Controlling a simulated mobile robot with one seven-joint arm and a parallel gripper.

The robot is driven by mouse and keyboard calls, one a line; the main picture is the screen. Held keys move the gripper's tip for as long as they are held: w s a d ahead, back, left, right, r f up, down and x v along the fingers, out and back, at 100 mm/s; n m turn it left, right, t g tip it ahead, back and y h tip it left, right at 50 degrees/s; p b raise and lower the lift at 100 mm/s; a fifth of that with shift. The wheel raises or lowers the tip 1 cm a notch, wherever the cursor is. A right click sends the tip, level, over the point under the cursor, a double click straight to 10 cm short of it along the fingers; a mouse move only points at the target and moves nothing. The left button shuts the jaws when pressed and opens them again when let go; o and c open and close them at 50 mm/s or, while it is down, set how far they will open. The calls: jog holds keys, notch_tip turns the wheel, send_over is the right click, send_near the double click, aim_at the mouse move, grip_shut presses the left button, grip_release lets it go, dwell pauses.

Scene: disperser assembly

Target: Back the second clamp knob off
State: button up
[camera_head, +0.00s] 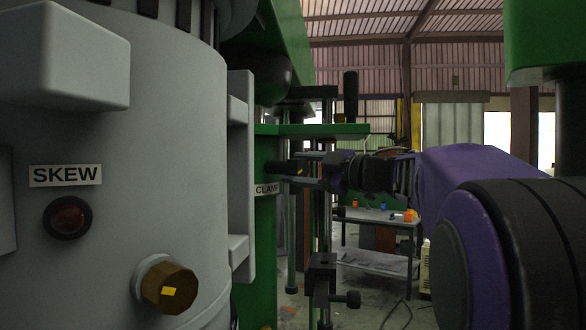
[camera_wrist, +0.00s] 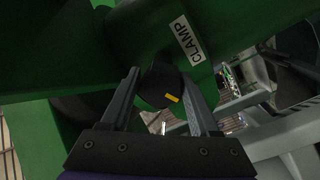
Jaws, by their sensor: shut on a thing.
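A dark round clamp knob (camera_wrist: 158,88) with a yellow mark sits on a green part beside a white CLAMP label (camera_wrist: 188,40) in the wrist view. My gripper (camera_wrist: 160,76) has one finger on each side of the knob and is shut on it. In the head view, my gripper (camera_head: 296,172) reaches in from the right, close to the CLAMP label (camera_head: 267,190) on the green column (camera_head: 252,225).
A large grey vessel (camera_head: 120,180) fills the left, with a SKEW label (camera_head: 65,175), a red lamp (camera_head: 68,217) and a brass knob (camera_head: 170,288). A black block with a side knob (camera_head: 350,299) is below my gripper. A workbench (camera_head: 375,217) stands behind.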

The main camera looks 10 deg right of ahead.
jog(key=n+b, duration=0.1)
jog(key=n, duration=0.5)
jog(key=shift+n+y+b, duration=0.3)
jog(key=shift+b, duration=0.05)
jog(key=n+b, duration=0.2)
jog(key=n, duration=0.3)
jog(key=shift+a+g, duration=0.1)
jog(key=shift+g, duration=0.2)
jog(key=shift+n, duration=0.3)
jog(key=shift+r, duration=0.1)
jog(key=o, duration=1.3)
jog(key=shift+s, duration=0.1)
